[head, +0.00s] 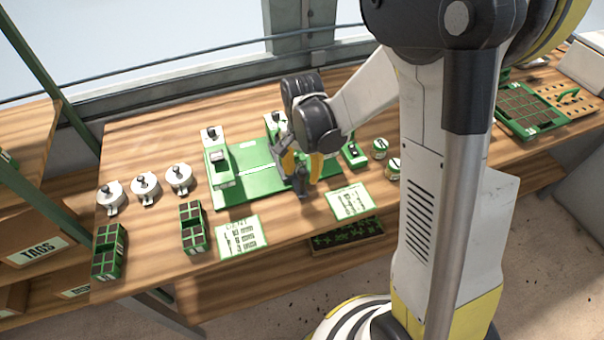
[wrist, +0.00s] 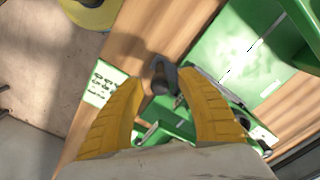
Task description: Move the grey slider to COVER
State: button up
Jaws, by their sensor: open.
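The green tray seeder (head: 236,188) lies flat on the wooden bench, and part of its green plate (wrist: 222,62) fills the upper right of the wrist view. A dark grey upright piece that looks like the slider's handle (wrist: 160,84) stands at the seeder's front edge; it also shows in the head view (head: 303,194). My gripper (head: 302,176) is over that front edge, pointing down. Its yellow fingers are apart, and in the wrist view (wrist: 160,78) the grey piece appears between their tips. I cannot tell whether they touch it. The COVER marking is not readable.
Two printed cards, one left (head: 241,237) and one right (head: 349,201), lie in front of the seeder. Three lidded pots (head: 145,186) and two green seed boxes, one nearer (head: 193,228), stand left. Small green jars (head: 379,149) stand right. A filled tray (head: 527,112) lies farther right.

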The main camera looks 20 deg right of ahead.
grip_shut()
jog(key=d+b, duration=0.1)
jog(key=d, duration=0.9)
jog(key=shift+d, duration=0.15)
jog(key=shift+c, duration=1.2)
grip_release()
jog(key=shift+o, duration=1.2)
jog(key=shift+d, duration=0.2)
jog(key=shift+a, duration=0.1)
